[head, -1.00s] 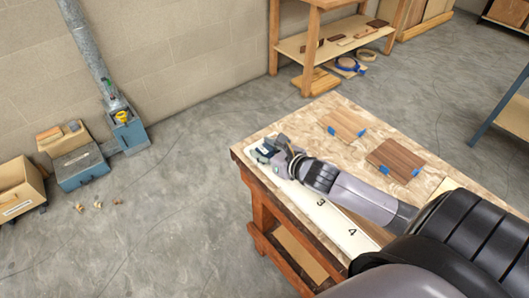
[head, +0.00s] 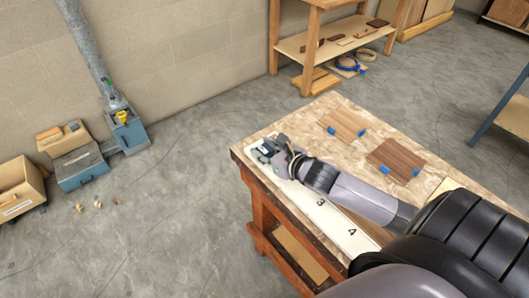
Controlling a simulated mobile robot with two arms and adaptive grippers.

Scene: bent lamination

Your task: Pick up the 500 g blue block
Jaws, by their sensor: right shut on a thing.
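My right gripper (head: 266,152) is at the far left end of the wooden workbench (head: 405,130), over the end of a white numbered strip (head: 335,223). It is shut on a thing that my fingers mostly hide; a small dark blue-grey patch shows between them. I cannot tell from this view whether it touches the strip or hangs just above it. The numbers 3 and 4 show on the strip; the rest is covered by my arm and gripper. My left gripper is not in view.
Two wooden panels with blue tape, one light (head: 343,123) and one dark (head: 396,158), lie on the bench right of my gripper. A wooden shelf (head: 330,42) stands behind. Blue boxes (head: 80,166) and a carton (head: 20,188) stand on the floor at left.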

